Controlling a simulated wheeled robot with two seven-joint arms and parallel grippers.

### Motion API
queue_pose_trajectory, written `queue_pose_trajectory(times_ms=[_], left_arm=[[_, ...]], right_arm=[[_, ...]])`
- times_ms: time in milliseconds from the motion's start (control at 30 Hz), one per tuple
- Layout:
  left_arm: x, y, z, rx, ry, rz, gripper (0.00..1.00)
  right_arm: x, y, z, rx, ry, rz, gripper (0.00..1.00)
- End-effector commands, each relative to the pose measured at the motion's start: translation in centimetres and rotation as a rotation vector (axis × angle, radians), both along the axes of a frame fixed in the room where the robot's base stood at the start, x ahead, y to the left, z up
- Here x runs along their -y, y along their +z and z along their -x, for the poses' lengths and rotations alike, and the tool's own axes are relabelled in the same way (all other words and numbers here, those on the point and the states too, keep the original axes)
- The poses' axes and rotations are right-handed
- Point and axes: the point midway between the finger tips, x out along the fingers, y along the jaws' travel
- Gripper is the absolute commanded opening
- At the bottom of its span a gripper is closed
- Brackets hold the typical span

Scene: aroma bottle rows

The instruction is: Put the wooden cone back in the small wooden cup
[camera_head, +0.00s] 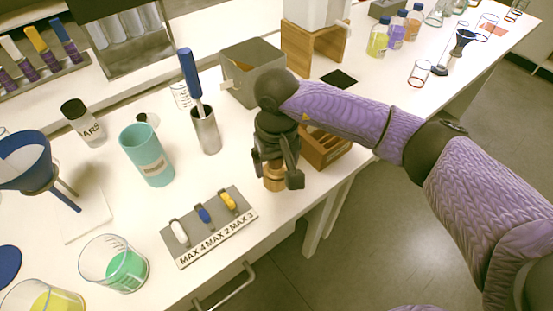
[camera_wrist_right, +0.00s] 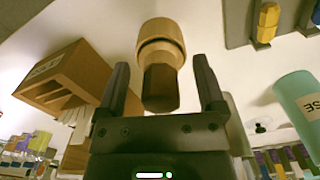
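The small wooden cup (camera_head: 273,182) stands on the white table near its front edge, partly hidden by my right gripper. In the right wrist view the pale cup (camera_wrist_right: 162,32) shows with the darker wooden cone (camera_wrist_right: 160,88) in line with it, seemingly seated in its mouth. My right gripper (camera_head: 275,175) points down over them. In the wrist view its two fingers (camera_wrist_right: 160,75) are spread on either side of the cone, with clear gaps on both sides. My left gripper is out of view.
A wooden box (camera_head: 325,152) stands just right of the gripper. A grey rack with coloured pieces (camera_head: 207,236) lies to the left, near a teal cup (camera_head: 147,155) and a metal holder (camera_head: 206,133). A grey bin (camera_head: 250,82) stands behind.

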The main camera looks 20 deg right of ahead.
Motion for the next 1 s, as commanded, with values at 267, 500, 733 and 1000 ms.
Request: queue_pose_trajectory(times_ms=[267, 500, 733, 1000], left_arm=[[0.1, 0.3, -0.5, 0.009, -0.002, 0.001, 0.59], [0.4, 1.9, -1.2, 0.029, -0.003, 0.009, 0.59], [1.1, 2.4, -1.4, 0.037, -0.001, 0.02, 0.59], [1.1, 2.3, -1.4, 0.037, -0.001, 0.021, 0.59]], right_arm=[[0.0, 1.0, -0.1, 0.003, 0.0, 0.0, 0.88], [0.0, 7.1, -0.1, 0.006, 0.0, -0.001, 0.88], [0.0, 9.9, -0.1, 0.001, 0.0, 0.0, 0.88], [0.0, 9.9, 0.0, 0.0, 0.0, 0.0, 0.88]])
